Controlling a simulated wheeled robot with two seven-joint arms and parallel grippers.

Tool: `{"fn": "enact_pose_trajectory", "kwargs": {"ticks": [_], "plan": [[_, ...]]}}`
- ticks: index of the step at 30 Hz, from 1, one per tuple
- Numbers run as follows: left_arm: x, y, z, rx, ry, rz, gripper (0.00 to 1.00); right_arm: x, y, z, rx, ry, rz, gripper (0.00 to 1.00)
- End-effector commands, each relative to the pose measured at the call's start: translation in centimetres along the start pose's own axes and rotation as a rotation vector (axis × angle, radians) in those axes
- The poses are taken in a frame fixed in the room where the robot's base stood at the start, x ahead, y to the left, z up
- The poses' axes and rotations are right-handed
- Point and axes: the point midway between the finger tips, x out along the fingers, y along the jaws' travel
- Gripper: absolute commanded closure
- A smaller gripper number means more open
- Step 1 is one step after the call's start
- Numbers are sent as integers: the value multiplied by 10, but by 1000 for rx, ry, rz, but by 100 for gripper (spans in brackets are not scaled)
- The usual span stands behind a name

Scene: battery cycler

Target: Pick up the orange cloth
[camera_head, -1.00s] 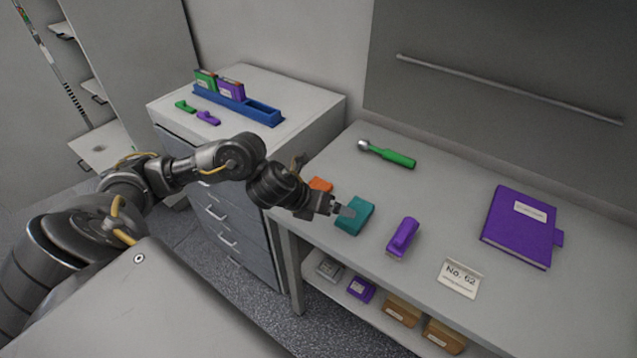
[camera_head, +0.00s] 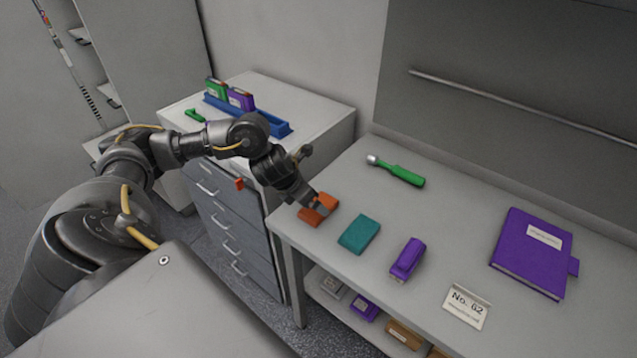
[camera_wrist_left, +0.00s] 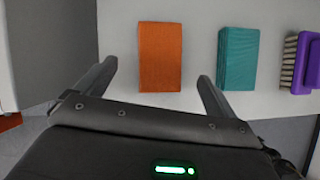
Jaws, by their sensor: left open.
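The orange cloth (camera_head: 332,201) is a folded block lying near the left end of the grey workbench. My left gripper (camera_head: 319,206) is over it in the head view and covers part of it. In the left wrist view the orange cloth (camera_wrist_left: 160,57) lies ahead of the open left gripper (camera_wrist_left: 158,85), between the lines of its two fingers. The jaws hold nothing. My right gripper is in neither view.
A teal cloth (camera_head: 359,235) lies just right of the orange one, then a purple brush (camera_head: 407,259). A green-handled tool (camera_head: 396,170), a purple binder (camera_head: 533,252) and a label card (camera_head: 466,306) are on the bench (camera_head: 455,215). A drawer cabinet (camera_head: 222,219) stands left.

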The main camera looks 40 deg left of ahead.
Motion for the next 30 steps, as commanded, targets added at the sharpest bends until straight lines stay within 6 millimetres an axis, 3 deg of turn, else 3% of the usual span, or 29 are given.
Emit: {"fn": "enact_pose_trajectory", "kwargs": {"ticks": [5, 13, 22, 30], "plan": [[8, -1, 0, -1, 3, -3, 6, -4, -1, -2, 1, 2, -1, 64], [46, 0, -1, -2, 1, -3, 6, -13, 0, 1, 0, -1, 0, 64], [52, 0, -1, 1, -1, -1, 6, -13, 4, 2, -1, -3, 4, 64], [52, 0, -1, 1, -1, -1, 39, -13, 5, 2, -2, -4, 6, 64]]}}
